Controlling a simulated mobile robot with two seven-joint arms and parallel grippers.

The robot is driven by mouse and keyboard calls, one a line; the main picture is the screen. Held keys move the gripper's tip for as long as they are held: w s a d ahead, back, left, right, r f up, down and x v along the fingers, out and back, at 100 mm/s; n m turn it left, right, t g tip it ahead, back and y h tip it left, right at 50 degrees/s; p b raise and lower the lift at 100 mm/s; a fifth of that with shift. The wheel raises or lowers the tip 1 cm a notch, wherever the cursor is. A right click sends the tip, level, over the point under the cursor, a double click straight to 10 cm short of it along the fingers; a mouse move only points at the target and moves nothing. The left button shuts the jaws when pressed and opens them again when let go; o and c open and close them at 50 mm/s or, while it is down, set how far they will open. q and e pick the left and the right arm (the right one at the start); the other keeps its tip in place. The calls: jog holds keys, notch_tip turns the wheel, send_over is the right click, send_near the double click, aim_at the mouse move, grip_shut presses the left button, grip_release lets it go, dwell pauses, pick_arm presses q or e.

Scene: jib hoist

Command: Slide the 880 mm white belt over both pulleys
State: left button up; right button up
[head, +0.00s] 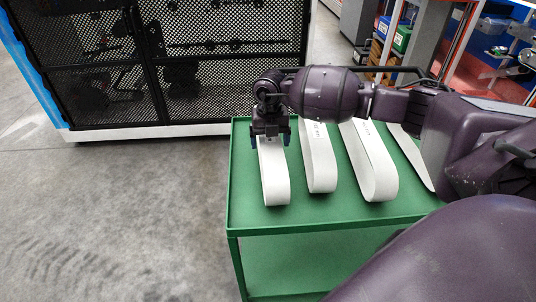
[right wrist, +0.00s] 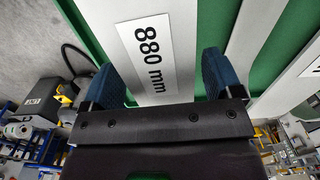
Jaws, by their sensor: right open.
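The 880 mm white belt (head: 275,185) is the leftmost of the flattened loops on the green cart. Its "880 mm" label shows in the right wrist view, on the belt (right wrist: 178,22) between my fingers. My right gripper (head: 270,140) is over the far part of this belt, pointing down. It also shows in the right wrist view (right wrist: 158,78), its two blue fingers apart, one on each side of the belt. I cannot tell whether they touch it. The gripper hides part of the belt in the head view. No pulleys can be made out. My left gripper is not in view.
The green cart (head: 300,222) also carries a second belt (head: 320,165), a third (head: 370,165) and a fourth (head: 411,160), side by side to the right. A black mesh enclosure (head: 215,90) stands behind on the left. The grey floor (head: 130,220) left of the cart is clear.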

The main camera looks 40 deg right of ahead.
jog(key=c, duration=0.8)
jog(key=shift+r+p, duration=2.15)
jog(key=shift+r, duration=1.95)
jog(key=shift+c, duration=0.2)
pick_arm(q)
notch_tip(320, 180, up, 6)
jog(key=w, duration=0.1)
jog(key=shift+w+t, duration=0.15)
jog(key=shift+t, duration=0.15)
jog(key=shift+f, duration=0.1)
